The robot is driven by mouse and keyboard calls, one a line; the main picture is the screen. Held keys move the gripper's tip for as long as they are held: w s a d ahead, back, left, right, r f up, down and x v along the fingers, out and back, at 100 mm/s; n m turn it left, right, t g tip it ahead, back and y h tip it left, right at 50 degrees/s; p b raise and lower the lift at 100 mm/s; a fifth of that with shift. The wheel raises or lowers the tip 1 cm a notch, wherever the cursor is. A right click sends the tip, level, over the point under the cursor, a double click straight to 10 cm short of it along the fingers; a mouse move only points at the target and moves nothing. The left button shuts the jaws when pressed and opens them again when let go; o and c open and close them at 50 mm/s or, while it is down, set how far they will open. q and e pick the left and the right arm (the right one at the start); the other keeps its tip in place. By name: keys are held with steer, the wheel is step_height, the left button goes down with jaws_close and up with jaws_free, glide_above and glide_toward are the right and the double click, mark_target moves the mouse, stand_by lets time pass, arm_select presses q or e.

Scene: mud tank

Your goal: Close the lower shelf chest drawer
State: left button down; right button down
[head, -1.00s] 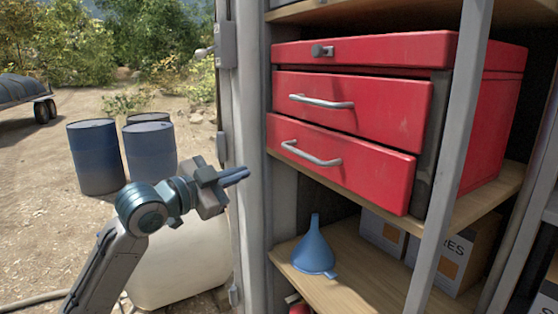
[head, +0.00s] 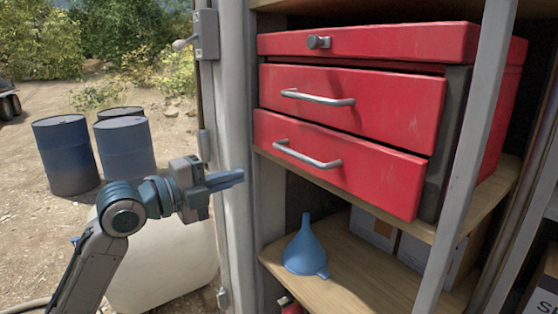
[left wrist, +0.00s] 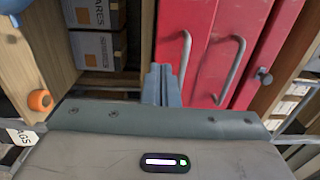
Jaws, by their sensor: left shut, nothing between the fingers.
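The red chest (head: 490,120) stands on a wooden shelf, with two drawers under a latched lid. The lower drawer (head: 385,182) has a silver bar handle (head: 306,156) and its front stands out a little from the chest body. The upper drawer (head: 390,105) also stands slightly proud. My left gripper (head: 226,180) is shut and empty, left of the lower drawer and apart from it in the head view. In the left wrist view its closed fingers (left wrist: 160,85) appear beside the lower drawer's handle (left wrist: 183,55). My right gripper is not in view.
A grey post (head: 233,120) stands between my left gripper and the shelves. Another upright (head: 480,120) crosses in front of the chest's right side. A blue funnel (head: 304,252) and boxes (head: 373,230) sit on the shelf below. Blue barrels (head: 126,150) stand outside at left.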

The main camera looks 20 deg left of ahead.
mark_target(291, 162)
arm_select(q)
steer(key=p+x, duration=0.2)
steer(key=x, duration=0.3)
steer(key=p+x, duration=0.3)
steer(key=x, duration=0.1)
steer(key=shift+w+d+r, duration=0.2)
steer(key=shift+w+d, duration=0.05)
steer(key=shift+w, duration=0.05)
steer(key=shift+w+d+p, duration=0.45)
steer(key=shift+w+p, duration=0.1)
steer(key=shift+w+d+f, duration=0.1)
steer(key=shift+w+f, duration=0.05)
steer(key=shift+f, duration=0.05)
